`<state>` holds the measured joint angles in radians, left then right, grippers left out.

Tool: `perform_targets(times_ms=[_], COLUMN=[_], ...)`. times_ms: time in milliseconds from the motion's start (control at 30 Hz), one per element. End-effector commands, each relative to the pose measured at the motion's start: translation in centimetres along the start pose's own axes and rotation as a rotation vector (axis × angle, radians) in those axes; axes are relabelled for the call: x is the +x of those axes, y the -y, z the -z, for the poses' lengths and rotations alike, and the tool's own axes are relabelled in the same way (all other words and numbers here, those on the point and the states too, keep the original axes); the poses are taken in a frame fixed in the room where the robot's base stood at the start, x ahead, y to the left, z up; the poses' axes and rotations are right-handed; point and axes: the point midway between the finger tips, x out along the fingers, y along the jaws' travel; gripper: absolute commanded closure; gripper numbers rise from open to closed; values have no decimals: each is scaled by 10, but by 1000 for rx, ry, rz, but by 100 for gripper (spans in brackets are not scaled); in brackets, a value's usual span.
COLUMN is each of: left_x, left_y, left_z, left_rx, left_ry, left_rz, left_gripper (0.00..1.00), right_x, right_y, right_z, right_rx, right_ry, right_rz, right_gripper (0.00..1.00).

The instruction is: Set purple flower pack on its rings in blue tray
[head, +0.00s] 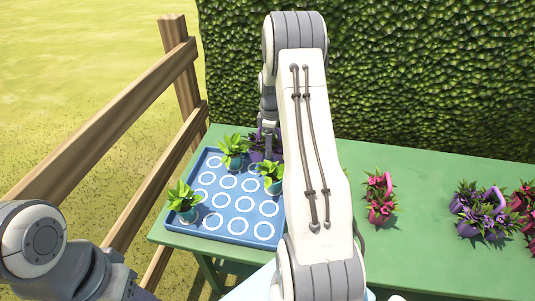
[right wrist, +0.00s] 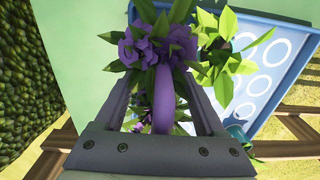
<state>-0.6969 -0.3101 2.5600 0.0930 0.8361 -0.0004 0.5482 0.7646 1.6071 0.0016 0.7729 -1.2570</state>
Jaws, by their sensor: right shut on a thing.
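A purple flower pack (head: 256,154) shows at the back right part of the blue tray (head: 203,229), partly hidden by my right arm. In the right wrist view the pack (right wrist: 143,47) has purple blooms, green leaves and a purple handle between the fingers. My right gripper (right wrist: 163,92) is shut on this handle. In the head view my right gripper (head: 268,138) is above the pack and mostly hidden. I cannot tell whether the pack touches the tray. The tray has white rings. My left arm is at the lower left, its fingers out of view.
Leafy plants in teal pots stand in the tray at the left (head: 183,201), back (head: 233,150) and right (head: 271,177). Pink flowers (head: 381,198) and other purple flowers (head: 484,209) stand on the green table (head: 425,255) at right. A wooden fence (head: 150,110) and a hedge (head: 420,70) border it.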

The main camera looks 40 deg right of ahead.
Motion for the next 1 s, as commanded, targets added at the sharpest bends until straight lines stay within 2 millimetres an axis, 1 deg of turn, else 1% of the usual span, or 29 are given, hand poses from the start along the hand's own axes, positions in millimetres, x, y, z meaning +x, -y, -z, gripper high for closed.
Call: perform_targets(times_ms=[33,100,233,400,500,733,833,867,900,933,1000], left_x=[-2,-2,-3,-8,-8,-8,-6,-6,-6,-6,-6], left_y=[0,0,0,-1,-1,0,0,0,0,0,0], left_z=[0,0,0,0,0,0,0,0,0,0,0], left_rx=[0,0,0,0,0,0,0,0,0,0,0], left_ry=[0,0,0,0,0,0,0,0,0,0,0], left_rz=[0,0,0,0,0,0,0,0,0,0,0], left_gripper=[50,50,50,50,50,50,50,50,50,50,50], right_x=[2,5,13,37,46,47,50,50,50,50,50], right_y=[1,2,2,3,2,1,2,2,2,2,2], right_z=[6,11,13,12,12,12,12,11,11,11,11], right_rx=[-1,-1,0,1,1,1,1,1,1,1,1], right_ry=[0,0,0,1,0,-1,0,0,0,0,0], right_rz=[0,0,0,3,1,-2,-1,-1,-1,-1,-1], right_gripper=[100,100,100,100,100,100,100,20,5,0,0])
